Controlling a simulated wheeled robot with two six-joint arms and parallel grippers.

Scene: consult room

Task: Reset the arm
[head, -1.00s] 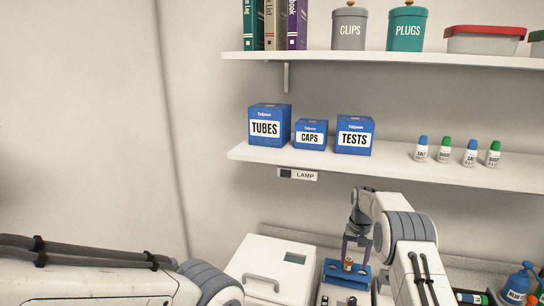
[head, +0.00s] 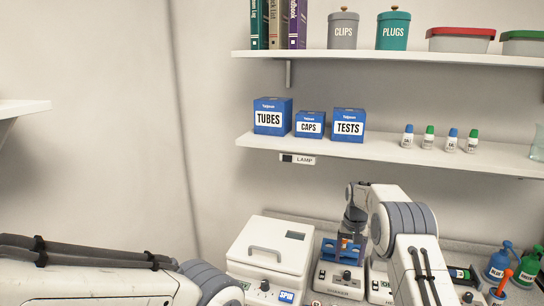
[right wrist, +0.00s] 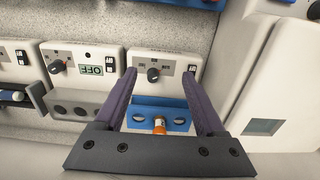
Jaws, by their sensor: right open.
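My right gripper (head: 352,226) is above the bench at the right of centre in the head view. In the right wrist view its two dark fingers (right wrist: 158,85) are apart, with nothing held between them. A small vial with an orange band (right wrist: 160,125) stands in a blue rack (right wrist: 145,114), and it appears between the fingers in that view. The rack (head: 329,251) also shows in the head view, partly hidden by my gripper. My left arm crosses the lower left of the head view; its gripper is outside the picture.
A white lidded machine (head: 262,243) stands left of the rack. Bottles (head: 498,262) stand at the bench's right. A lower shelf (head: 400,152) holds blue boxes (head: 272,117) and small capped bottles; an upper shelf (head: 400,55) holds books and canisters. Another shelf (head: 20,108) juts in at left.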

